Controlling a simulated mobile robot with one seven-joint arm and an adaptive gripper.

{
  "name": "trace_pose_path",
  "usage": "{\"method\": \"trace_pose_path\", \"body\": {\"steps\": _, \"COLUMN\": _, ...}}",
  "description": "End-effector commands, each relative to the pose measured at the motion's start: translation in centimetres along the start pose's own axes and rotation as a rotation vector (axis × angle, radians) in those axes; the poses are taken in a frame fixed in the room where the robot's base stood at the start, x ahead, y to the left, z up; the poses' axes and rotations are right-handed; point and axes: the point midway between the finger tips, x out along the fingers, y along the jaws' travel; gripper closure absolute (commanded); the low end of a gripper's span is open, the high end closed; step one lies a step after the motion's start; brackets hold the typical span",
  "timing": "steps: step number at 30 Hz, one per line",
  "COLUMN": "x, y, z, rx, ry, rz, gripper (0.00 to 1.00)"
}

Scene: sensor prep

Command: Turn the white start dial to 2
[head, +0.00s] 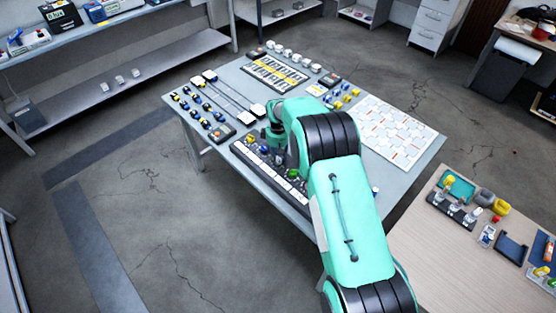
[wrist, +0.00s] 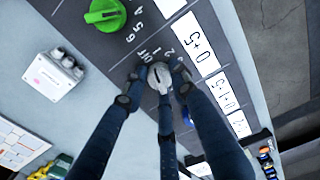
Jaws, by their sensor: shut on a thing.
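The white dial (wrist: 159,74) sits on a dark control panel (wrist: 205,20) in the middle of the wrist view. My gripper (wrist: 156,82) is shut on this dial, with dark fingers around its sides. Marks OFF, 1 and 2 are printed on the panel just above the dial. I cannot tell which mark its pointer faces. In the head view my gripper (head: 276,138) is down at the panel (head: 262,176), and my arm hides the white dial.
A green dial (wrist: 105,14) with its own number marks is nearby on the panel; it also shows in the head view (head: 293,174). White label strips (wrist: 195,42) run beside the dials. A white box (wrist: 54,72) stands off the panel. Small parts and trays crowd the grey table (head: 212,152).

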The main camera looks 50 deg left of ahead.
Motion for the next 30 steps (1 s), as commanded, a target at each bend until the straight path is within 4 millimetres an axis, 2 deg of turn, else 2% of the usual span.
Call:
{"method": "trace_pose_path", "body": {"steps": 18, "x": -0.01, "y": 0.09, "z": -0.08, "rx": 0.558, "ry": 0.003, "rz": 0.001, "gripper": 0.99}}
{"method": "trace_pose_path", "body": {"steps": 30, "x": -0.06, "y": 0.08, "z": -0.06, "rx": 0.742, "ry": 0.002, "rz": 0.001, "gripper": 0.99}}
